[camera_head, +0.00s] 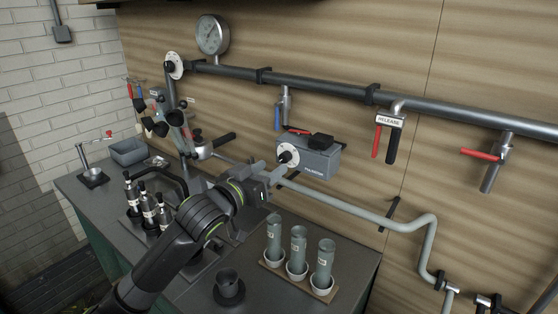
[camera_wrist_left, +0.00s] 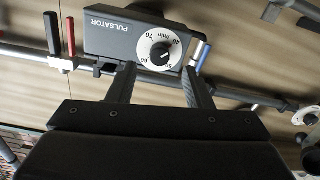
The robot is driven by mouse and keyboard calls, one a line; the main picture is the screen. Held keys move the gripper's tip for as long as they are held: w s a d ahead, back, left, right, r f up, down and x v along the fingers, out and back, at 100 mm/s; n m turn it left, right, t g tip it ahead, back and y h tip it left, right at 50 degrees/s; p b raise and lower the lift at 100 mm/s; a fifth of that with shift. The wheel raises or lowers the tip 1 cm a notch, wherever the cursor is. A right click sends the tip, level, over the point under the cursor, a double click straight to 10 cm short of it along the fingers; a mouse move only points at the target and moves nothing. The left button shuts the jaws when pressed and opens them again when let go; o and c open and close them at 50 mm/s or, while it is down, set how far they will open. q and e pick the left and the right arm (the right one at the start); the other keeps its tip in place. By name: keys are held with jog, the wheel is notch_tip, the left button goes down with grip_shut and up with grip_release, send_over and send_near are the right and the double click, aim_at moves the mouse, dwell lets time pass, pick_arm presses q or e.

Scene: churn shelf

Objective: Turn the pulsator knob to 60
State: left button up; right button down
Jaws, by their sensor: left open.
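The pulsator is a grey box (camera_head: 320,160) on the pipe along the wall, with a white round dial (camera_head: 288,155) and a dark knob at its centre. In the left wrist view the box (camera_wrist_left: 108,38) appears upside down, with its PULSATOR label and the numbered dial (camera_wrist_left: 148,42). The knob (camera_wrist_left: 161,54) sits in the dial's middle; I cannot tell its exact setting. My left gripper (camera_wrist_left: 159,78) is open and empty. Its fingers are apart, near the dial's edge in the picture, and not closed on the knob. In the head view the gripper (camera_head: 272,178) is just below the dial. My right gripper is not in view.
A release valve (camera_head: 390,120) with red and black handles hangs right of the box. A blue-handled valve (camera_head: 277,118) hangs above it. A bent pipe (camera_head: 390,222) runs below. Glass tubes in a rack (camera_head: 269,268) and a dark cup (camera_head: 229,288) stand on the counter.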

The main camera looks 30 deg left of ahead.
aim_at(283, 159)
pick_arm(q)
jog(key=shift+w+d+p, duration=0.15)
jog(key=shift+w, duration=1.05)
jog(key=shift+w+d+p, duration=0.15)
jog(key=shift+w, duration=1)
jog(key=c, duration=1)
